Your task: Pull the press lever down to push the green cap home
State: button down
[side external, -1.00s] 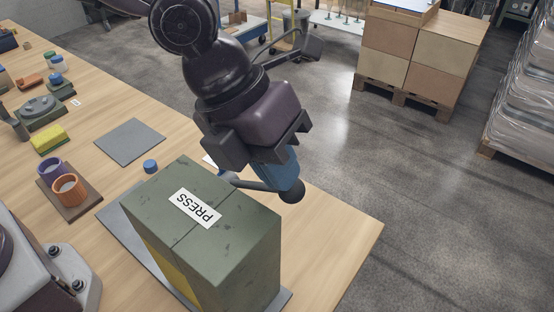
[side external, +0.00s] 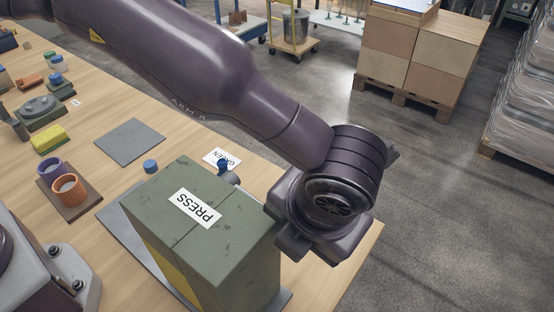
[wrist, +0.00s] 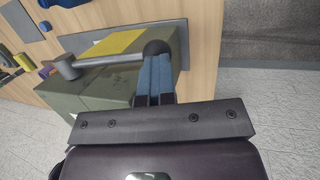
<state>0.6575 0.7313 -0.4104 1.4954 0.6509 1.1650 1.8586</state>
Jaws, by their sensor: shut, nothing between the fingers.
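The green press (side external: 200,225) stands on the bench with a PRESS label on top; it also shows in the wrist view (wrist: 100,95). Its grey lever (wrist: 110,61) runs across the wrist view from a pivot at left to a dark round knob (wrist: 157,47). My gripper (wrist: 157,68) is shut and empty, its blue fingertips right at the knob; I cannot tell whether they touch. In the side view my wrist is low at the press's right, and its fingers and most of the lever are hidden. I cannot make out the green cap.
A GREEN label (side external: 221,157) lies behind the press, with a small blue piece (side external: 222,166) in front. A blue cap (side external: 150,166), a grey mat (side external: 130,141) and a board with cups (side external: 69,205) lie to the left. The bench ends at right.

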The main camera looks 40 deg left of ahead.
jog(key=shift+s+x, duration=0.2)
jog(key=shift+x, duration=0.85)
jog(key=shift+w, duration=0.1)
jog(key=d+v, duration=0.1)
jog(key=v, duration=1.4)
jog(key=shift+d, duration=0.25)
jog(key=shift+f, duration=0.1)
